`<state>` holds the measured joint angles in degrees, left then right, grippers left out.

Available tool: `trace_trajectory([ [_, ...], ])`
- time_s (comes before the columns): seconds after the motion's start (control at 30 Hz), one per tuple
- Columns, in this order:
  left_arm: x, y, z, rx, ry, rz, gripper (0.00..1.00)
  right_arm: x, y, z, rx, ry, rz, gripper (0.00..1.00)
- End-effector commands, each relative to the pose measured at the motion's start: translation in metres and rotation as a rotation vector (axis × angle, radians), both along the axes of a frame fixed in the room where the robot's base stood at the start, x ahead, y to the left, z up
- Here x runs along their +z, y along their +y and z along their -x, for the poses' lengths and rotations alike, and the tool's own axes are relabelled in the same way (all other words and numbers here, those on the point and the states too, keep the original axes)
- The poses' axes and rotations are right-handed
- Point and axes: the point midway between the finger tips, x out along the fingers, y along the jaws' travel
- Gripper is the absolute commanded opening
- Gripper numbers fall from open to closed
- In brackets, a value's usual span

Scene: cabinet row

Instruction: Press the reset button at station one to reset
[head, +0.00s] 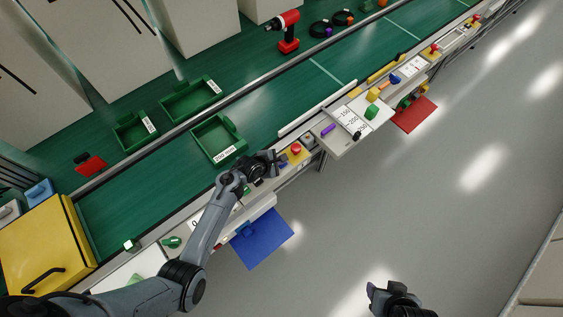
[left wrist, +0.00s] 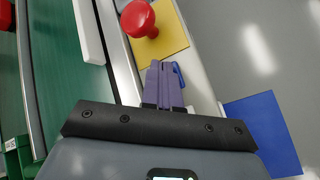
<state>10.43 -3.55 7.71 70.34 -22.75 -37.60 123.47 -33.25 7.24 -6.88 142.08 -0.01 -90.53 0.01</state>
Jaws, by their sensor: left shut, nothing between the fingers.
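A red mushroom button (head: 296,148) on a yellow plate (head: 303,156) sits on the bench edge just beyond my left gripper (head: 281,158). In the left wrist view the red button (left wrist: 138,18) is at the top, on its yellow plate (left wrist: 172,38). My left gripper (left wrist: 163,66) shows there as shut, empty fingers at the plate's lower edge, apart from the button in the picture; contact with the plate cannot be told. My right gripper (head: 371,289) is low over the grey floor, far from the bench, its fingers not clear. No label naming the station is readable.
Similar red buttons (head: 432,48) stand further along the bench. A blue mat (head: 263,238) and a red mat (head: 414,115) are beside the bench. Green trays (head: 218,137), a red drill (head: 288,32) and a yellow cabinet (head: 40,252) lie beyond or left. The floor at right is clear.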

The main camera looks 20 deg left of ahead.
Motion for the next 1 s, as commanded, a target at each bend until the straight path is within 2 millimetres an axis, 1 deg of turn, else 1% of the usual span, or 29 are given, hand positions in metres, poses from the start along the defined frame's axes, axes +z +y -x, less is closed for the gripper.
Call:
trace_trajectory([
  [0.63, -0.0082, -0.0001, 0.0000, 0.001, 0.000, 0.001, 0.00, -0.0016, 0.0018, -0.0002, -0.005, 0.000, -0.008, 0.53],
  [1.0, -0.0066, 0.0001, 0.0004, 0.001, 0.002, 0.000, 0.00, 0.0006, 0.0024, -0.0002, -0.006, -0.001, -0.010, 0.53],
])
